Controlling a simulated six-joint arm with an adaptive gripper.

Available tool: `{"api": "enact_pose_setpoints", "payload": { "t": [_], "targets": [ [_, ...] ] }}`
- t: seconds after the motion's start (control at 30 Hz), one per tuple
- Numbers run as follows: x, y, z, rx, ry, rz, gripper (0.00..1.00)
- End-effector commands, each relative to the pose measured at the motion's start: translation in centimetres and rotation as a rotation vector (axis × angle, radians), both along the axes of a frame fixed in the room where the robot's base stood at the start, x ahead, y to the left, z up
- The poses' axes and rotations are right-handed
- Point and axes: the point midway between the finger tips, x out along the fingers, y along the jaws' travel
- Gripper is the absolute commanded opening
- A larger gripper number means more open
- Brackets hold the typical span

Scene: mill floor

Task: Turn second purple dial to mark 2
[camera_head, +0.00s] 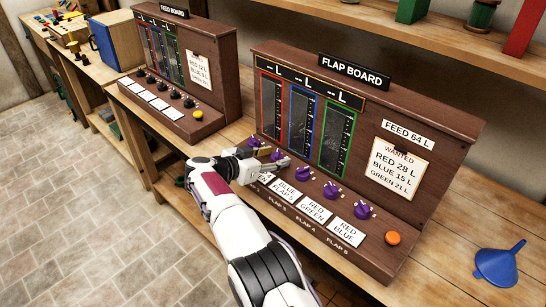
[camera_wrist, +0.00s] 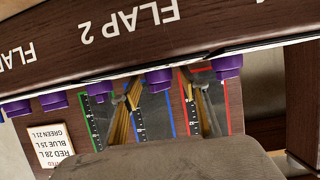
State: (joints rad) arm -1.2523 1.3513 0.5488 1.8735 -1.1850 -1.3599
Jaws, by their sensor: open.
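The flap board (camera_head: 345,215) carries a row of purple dials along its sloped front. My gripper (camera_head: 274,157) is open at the second purple dial (camera_head: 277,154) from the left, which is partly hidden by the fingers in the head view. In the wrist view, which is upside down, the gripper (camera_wrist: 160,86) has one finger on each side of the second purple dial (camera_wrist: 159,79), under the FLAP 2 label (camera_wrist: 128,20). I cannot see it gripping the dial. The dial's marks and pointer are too small or hidden to read.
The first purple dial (camera_head: 253,142) is close on the left, and the third purple dial (camera_head: 303,173) is close on the right. An orange button (camera_head: 393,239) and a blue funnel (camera_head: 500,264) are farther right. The feed board (camera_head: 215,70) stands behind left.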

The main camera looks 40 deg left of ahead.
Motion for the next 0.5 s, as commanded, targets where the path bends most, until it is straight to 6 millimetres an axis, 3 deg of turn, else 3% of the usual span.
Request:
{"api": "enact_pose_setpoints", "payload": {
  "t": [0.27,0.5],
  "targets": [
    [-1.0,0.1,0.5,0.000,0.000,0.001,0.45],
    [-3.1,0.1,1.4,0.000,0.000,0.002,0.45]
  ]
}}
